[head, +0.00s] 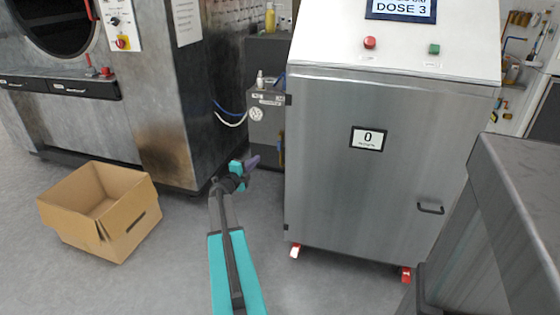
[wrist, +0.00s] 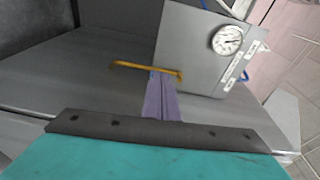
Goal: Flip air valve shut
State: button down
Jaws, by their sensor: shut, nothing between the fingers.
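The air valve's yellow lever (wrist: 132,66) runs nearly crosswise in the wrist view, from left of the grey gauge box to the box's lower left edge. A narrow yellow strip, perhaps this lever, shows in the head view (head: 281,152) beside the steel cabinet. My gripper (wrist: 163,76) has purple fingers shut together with nothing between them. Its tips overlap the lever near its right end in the picture; I cannot tell whether they touch. In the head view my gripper (head: 254,160) is in front of the grey unit, left of the steel cabinet. The valve body is not clearly visible.
The grey gauge box (wrist: 190,45) carries a round dial (wrist: 228,40) and labels. The steel cabinet (head: 370,170) stands close on the right, the large washer (head: 165,110) on the left. An open cardboard box (head: 100,212) sits on the floor. Blue and white hoses (head: 232,123) hang nearby.

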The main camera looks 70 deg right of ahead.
jog(key=s, duration=0.1)
jog(key=s+d+m+g, duration=0.1)
jog(key=s, duration=0.1)
jog(key=s+d+m+g, duration=0.1)
jog(key=s, duration=0.1)
jog(key=shift+r, duration=0.2)
jog(key=shift+d+b, duration=0.1)
jog(key=shift+b, duration=0.2)
jog(key=b+x, duration=0.1)
jog(key=x, duration=0.8)
jog(key=shift+s+d+f, duration=0.15)
jog(key=shift+s+d, duration=0.1)
jog(key=shift+d, duration=0.1)
